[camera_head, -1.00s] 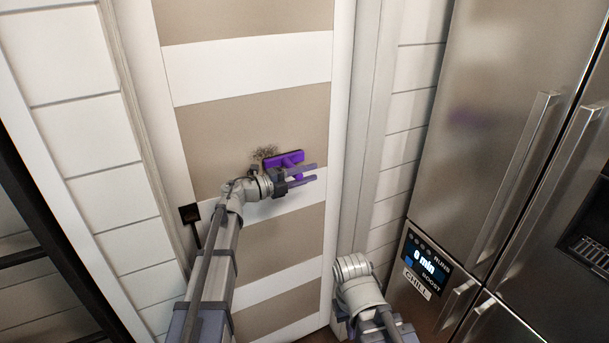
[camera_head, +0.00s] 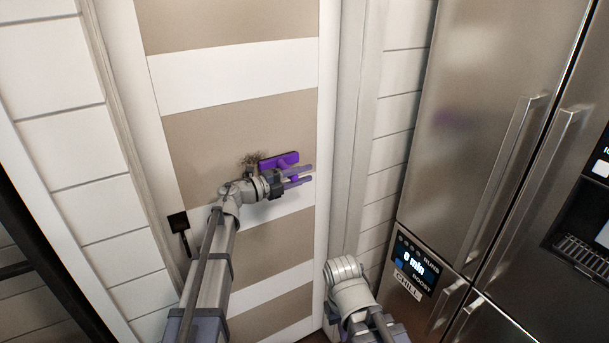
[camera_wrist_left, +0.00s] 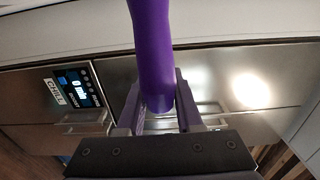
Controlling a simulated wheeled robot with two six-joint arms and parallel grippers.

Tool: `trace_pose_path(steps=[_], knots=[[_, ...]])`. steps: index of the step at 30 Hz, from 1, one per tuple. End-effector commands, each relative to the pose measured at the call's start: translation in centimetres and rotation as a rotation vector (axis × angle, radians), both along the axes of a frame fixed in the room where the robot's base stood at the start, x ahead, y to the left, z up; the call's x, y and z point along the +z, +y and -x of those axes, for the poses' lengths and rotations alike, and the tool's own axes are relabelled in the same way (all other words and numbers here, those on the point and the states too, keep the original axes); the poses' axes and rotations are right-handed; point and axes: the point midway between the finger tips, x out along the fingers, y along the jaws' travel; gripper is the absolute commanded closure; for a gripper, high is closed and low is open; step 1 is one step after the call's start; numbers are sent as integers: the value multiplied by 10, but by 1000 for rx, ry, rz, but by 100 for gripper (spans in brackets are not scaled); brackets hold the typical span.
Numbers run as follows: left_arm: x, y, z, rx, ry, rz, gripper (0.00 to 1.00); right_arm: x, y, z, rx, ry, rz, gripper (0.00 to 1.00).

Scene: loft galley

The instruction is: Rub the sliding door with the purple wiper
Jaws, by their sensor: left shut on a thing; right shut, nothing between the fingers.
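The sliding door (camera_head: 235,125) has beige and white bands and fills the middle of the head view. A dark scribbly smudge (camera_head: 252,160) shows on a beige band, just left of the wiper head. The purple wiper (camera_head: 280,161) lies against or very near the door; whether it touches, I cannot tell. My left gripper (camera_head: 300,176) is shut on the wiper, whose purple handle (camera_wrist_left: 152,60) runs between the fingers in the left wrist view. My right arm shows low in the head view, right of the door's lower part; its fingertips are not visible.
A steel fridge (camera_head: 480,130) with long handles and a small display (camera_head: 415,262) stands at the right. A dark door pull (camera_head: 179,222) is at the door's left edge. White panelled wall (camera_head: 50,130) borders the left side.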

Motion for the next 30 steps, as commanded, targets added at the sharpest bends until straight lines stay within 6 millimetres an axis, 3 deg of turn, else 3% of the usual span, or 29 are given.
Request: trace_pose_path(steps=[9,20,30], knots=[[0,23,15,7,1,1,100,0,0,0,0,0,0,100],[0,29,18,6,1,1,100,0,0,0,0,0,0,100],[0,52,33,7,1,1,100,0,0,0,0,0,0,100]])
